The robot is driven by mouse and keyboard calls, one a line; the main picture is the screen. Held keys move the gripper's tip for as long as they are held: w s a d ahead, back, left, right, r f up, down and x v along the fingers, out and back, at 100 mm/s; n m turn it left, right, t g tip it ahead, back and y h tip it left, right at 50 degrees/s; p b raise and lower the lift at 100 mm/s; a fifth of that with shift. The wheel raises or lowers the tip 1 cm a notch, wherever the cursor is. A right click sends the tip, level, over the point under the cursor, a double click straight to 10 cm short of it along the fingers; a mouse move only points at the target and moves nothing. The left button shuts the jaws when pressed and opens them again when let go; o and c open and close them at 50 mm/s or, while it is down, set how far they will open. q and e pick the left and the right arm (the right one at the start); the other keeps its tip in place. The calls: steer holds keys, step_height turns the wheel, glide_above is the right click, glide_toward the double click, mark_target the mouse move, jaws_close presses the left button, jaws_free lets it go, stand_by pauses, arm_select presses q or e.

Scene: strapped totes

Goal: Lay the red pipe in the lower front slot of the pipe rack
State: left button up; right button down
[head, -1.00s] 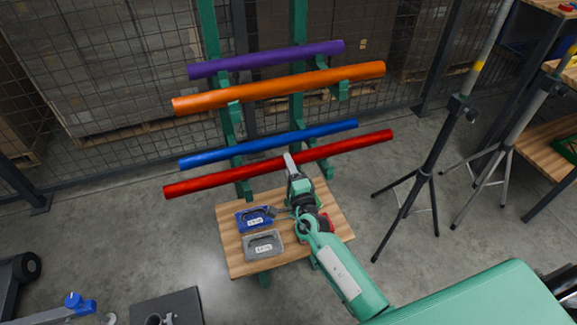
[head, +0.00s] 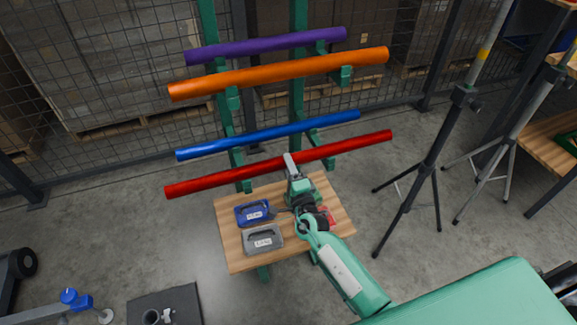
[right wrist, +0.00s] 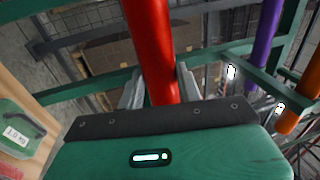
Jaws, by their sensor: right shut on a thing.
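The red pipe (head: 215,180) runs slantwise across the front of the green pipe rack (head: 299,90), below the blue pipe. My right gripper (head: 289,162) is shut on the red pipe near its middle. In the right wrist view the red pipe (right wrist: 152,50) passes between the two fingers (right wrist: 160,88). The rack's lower arms (head: 327,164) show close to the pipe; I cannot tell whether it touches or rests on them. The blue pipe (head: 265,135) lies on the lower arms, farther back. My left gripper is not in view.
The orange pipe (head: 280,74) and purple pipe (head: 265,46) lie higher on the rack. A wooden table (head: 235,262) in front holds a blue case (head: 252,212) and a grey case (head: 263,240). A dark tripod stand (head: 425,170) stands at right.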

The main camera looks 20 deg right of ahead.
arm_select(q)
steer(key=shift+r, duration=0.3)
arm_select(e)
steer(key=c, duration=0.9)
jaws_free()
steer(key=shift+o, duration=0.2)
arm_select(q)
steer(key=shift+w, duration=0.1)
arm_select(e)
steer(key=shift+f, duration=0.15)
steer(key=shift+s, duration=0.15)
